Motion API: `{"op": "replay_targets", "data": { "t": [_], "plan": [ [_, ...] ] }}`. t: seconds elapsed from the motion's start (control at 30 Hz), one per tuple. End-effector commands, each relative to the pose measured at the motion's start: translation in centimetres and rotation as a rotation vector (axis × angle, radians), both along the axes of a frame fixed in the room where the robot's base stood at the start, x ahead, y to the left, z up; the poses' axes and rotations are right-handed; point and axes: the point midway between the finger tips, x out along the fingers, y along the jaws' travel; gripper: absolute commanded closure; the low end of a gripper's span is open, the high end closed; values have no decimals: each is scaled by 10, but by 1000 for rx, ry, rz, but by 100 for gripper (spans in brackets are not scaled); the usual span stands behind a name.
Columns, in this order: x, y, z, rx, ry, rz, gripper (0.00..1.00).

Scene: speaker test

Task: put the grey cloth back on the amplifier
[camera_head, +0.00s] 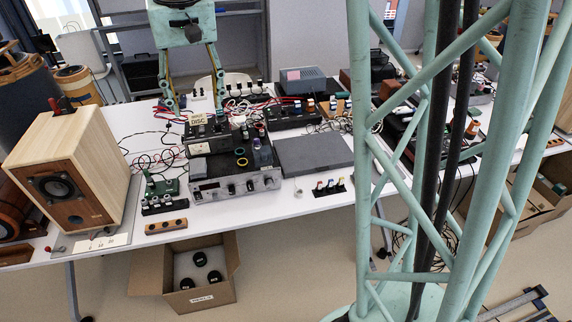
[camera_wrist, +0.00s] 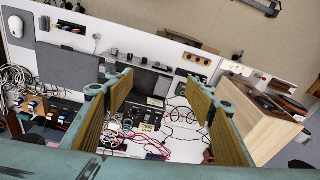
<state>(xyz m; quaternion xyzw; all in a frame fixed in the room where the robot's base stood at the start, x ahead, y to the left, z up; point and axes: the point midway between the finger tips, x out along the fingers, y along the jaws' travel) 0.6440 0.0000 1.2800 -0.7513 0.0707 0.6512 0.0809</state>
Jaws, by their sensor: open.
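The silver amplifier (camera_head: 237,187) with a row of front knobs stands on the white table; it shows upside down in the wrist view (camera_wrist: 142,76). A small flat grey piece (camera_head: 198,168) lies on the left of its top. It may be the grey cloth, but I cannot tell for sure. A larger flat dark grey sheet (camera_head: 313,155) lies on the table right of the amplifier, and left of it in the wrist view (camera_wrist: 66,68). My gripper (camera_head: 195,104) is open and empty, pointing down above cables and boxes behind the amplifier. Its fingers (camera_wrist: 160,92) frame the amplifier area.
A wooden speaker (camera_head: 75,170) stands at the table's left end. A black labelled box (camera_head: 208,132), rings and small bottles crowd the amplifier's top and back. Cables (camera_head: 150,160) lie loose. An open carton (camera_head: 232,270) is on the floor. My green lattice column blocks the right side.

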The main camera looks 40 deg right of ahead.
Motion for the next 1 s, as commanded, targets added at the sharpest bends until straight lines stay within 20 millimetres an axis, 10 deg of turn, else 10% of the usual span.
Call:
{"op": "replay_targets", "data": {
  "t": [1.0],
  "plan": [
    [-183, -3, 75, -20, -100, 97, 50]
  ]
}}
